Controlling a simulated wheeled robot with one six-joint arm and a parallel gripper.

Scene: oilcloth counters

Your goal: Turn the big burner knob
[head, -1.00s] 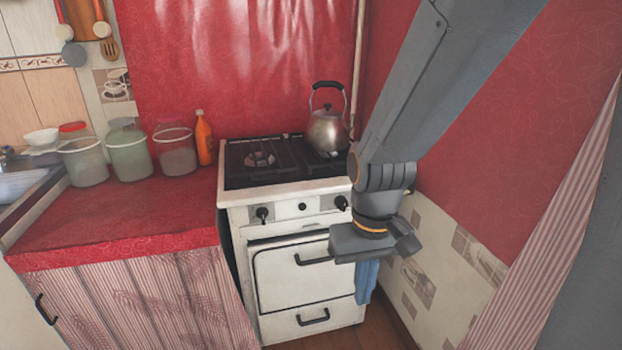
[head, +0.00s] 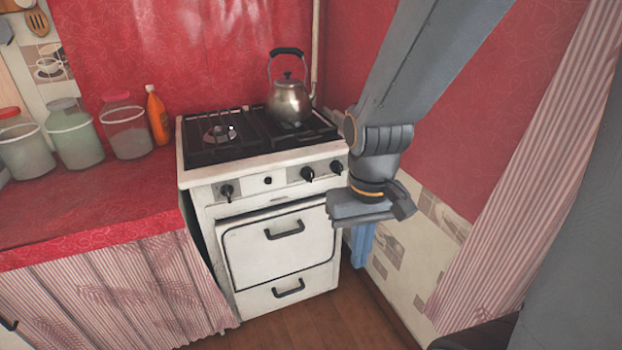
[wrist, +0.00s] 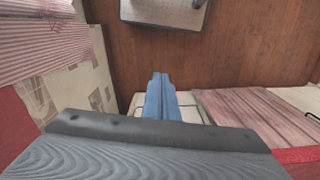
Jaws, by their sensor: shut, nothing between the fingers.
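The white stove (head: 205,212) stands in the middle of the head view. Its front panel carries a black knob (head: 226,191) on the left, a small dark button (head: 267,181) and two black knobs on the right, an inner one (head: 307,174) and an outer one (head: 335,167). I cannot tell which knob serves the big burner. My gripper (head: 361,246) hangs to the right of the stove, lower than the knobs and apart from them. Its blue fingers point down. In the wrist view the fingers (wrist: 159,88) are shut together and empty.
A metal kettle (head: 290,101) stands on the back right of the hob. A red counter (head: 110,205) with jars and an orange bottle (head: 157,116) adjoins the stove on the left. A striped curtain (head: 500,185) hangs at the right. The wooden floor before the stove is clear.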

